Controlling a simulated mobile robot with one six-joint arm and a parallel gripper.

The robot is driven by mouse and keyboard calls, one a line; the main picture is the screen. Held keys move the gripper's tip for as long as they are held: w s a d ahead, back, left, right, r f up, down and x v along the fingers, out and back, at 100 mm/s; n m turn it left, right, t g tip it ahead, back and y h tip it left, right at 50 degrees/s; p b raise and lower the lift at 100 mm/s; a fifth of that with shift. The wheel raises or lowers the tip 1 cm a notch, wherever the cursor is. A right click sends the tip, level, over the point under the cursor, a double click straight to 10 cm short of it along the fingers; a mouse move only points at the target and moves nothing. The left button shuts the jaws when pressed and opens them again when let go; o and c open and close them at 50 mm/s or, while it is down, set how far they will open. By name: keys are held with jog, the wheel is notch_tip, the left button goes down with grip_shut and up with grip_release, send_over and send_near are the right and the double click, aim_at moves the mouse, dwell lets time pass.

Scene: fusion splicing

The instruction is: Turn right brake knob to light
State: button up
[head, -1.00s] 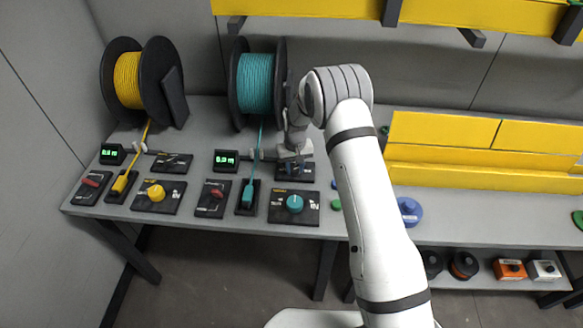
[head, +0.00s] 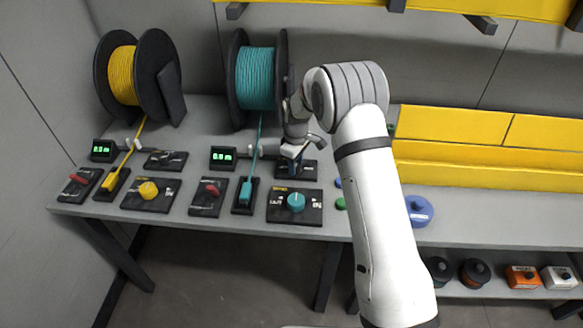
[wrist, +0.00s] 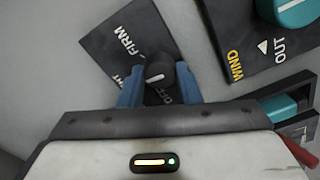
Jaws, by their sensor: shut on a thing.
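The right brake knob (wrist: 157,76) is black with a white pointer line and stands on a dark panel (wrist: 122,42). The panel reads FIRM toward its upper left, with a partly covered label near the blue fingers. My gripper (wrist: 160,88) is shut on the knob, one finger on each side. In the head view, my gripper (head: 293,166) is at the right brake panel (head: 311,170), behind the teal wind knob (head: 296,202). The knob itself is hidden there. Any light label cannot be read.
The teal spool (head: 255,78) stands behind my gripper. A green-lit display (head: 223,157), a teal slider (head: 244,200) and a red switch (head: 211,189) are to its left. A yellow spool station (head: 121,75) is farther left. A blue round object (head: 419,211) lies right of my arm.

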jog(key=shift+d+f+n+b, duration=0.15)
jog(key=shift+n+b, duration=0.2)
jog(key=shift+n, duration=0.55)
jog(key=o, duration=1)
jog(key=shift+c, duration=0.2)
jog(key=shift+r, duration=0.2)
notch_tip(320, 180, up, 8)
jog(key=shift+f+b, duration=0.15)
jog(key=shift+b, duration=0.25)
